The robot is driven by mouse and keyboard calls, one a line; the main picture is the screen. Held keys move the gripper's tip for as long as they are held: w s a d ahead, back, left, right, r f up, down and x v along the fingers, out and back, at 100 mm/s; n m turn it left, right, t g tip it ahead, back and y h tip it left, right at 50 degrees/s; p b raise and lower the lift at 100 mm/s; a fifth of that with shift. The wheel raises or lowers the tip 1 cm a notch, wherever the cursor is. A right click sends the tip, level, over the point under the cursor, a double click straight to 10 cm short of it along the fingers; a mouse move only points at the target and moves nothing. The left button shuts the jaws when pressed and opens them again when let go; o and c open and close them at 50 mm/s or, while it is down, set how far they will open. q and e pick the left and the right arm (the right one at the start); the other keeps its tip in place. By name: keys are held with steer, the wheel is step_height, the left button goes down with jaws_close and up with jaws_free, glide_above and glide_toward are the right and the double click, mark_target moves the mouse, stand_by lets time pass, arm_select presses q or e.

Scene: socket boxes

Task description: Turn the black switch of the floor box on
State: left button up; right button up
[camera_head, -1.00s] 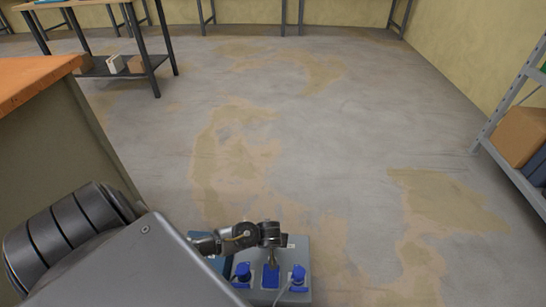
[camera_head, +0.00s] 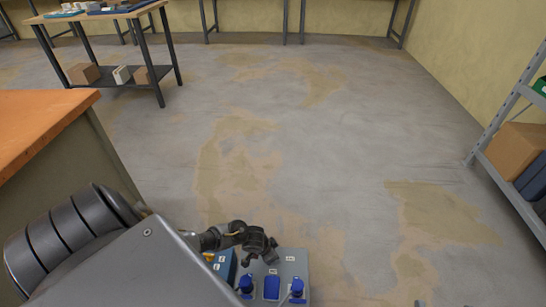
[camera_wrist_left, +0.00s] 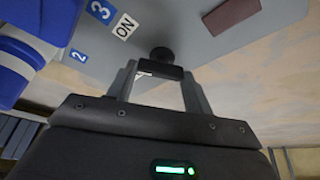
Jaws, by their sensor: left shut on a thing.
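The grey floor box (camera_head: 296,262) stands at the bottom centre of the head view, with blue sockets (camera_head: 297,287) and a blue cover (camera_head: 271,287) on it. My left gripper (camera_head: 262,258) is at the box's far left part. In the left wrist view the gripper (camera_wrist_left: 160,85) is shut on the black switch (camera_wrist_left: 160,72), whose dark bar lies between the two fingers. A round black base (camera_wrist_left: 162,54) shows just beyond it on the grey panel. An ON label (camera_wrist_left: 125,26) is beside it. The switch is not clear in the head view. My right gripper is out of view.
An orange-topped bench (camera_head: 45,115) is at left, a table (camera_head: 110,14) at far left, and a shelf with cartons (camera_head: 514,148) at right. The middle floor is clear.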

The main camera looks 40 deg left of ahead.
arm_select(q)
steer(key=shift+a+m+h, duration=0.1)
steer(key=shift+m+h, duration=0.2)
steer(key=shift+m, duration=0.6)
steer(key=shift+m+g, duration=0.3)
steer(key=shift+m, duration=0.2)
steer(key=shift+m+h+b, duration=0.3)
steer(key=shift+m+h, duration=0.2)
steer(key=shift+m, duration=0.5)
steer(key=shift+m+g, duration=0.4)
steer(key=shift+m, duration=0.3)
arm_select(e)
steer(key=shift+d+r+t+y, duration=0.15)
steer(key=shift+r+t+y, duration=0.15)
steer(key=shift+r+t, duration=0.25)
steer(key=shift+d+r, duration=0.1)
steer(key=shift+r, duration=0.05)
arm_select(q)
steer(key=o, duration=1)
steer(key=shift+r, duration=0.1)
